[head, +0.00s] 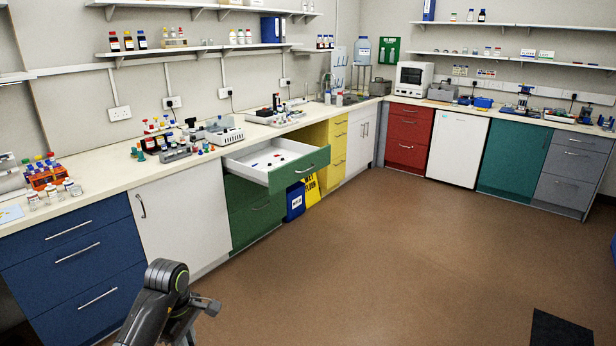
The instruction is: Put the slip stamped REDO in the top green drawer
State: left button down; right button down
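The top green drawer (300,169) is pulled out from under the counter in the head view. Its white inside (248,164) shows several small dark, red and blue items on its floor. The lower green drawers (255,207) are shut. I cannot make out a slip stamped REDO. Part of one of my arms (168,292) shows at the bottom, well in front of the cabinets. No gripper fingers can be seen.
A blue bin (295,204) and a yellow floor sign (312,192) stand beside the green drawers. The counter (110,186) holds tube racks, bottles and instruments. The brown floor (400,250) is broadly clear, with a dark mat (560,332) at the lower right.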

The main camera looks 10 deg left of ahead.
aim_at(271, 160)
jog(key=i+j+u, duration=0.25)
jog(key=i, duration=0.7)
jog(key=i+u, duration=0.3)
jog(key=i, duration=0.65)
jog(key=i+z, duration=0.1)
jog(key=i, duration=0.4)
jog(key=i+j+z, duration=0.1)
jog(key=i, duration=0.35)
jog(key=i+j+z, duration=0.15)
jog(key=i, duration=0.35)
jog(key=i+j+z, duration=0.1)
jog(key=i, duration=0.35)
jog(key=i+j+z, duration=0.85)
jog(key=i+j, duration=0.1)
jog(key=i, duration=0.1)
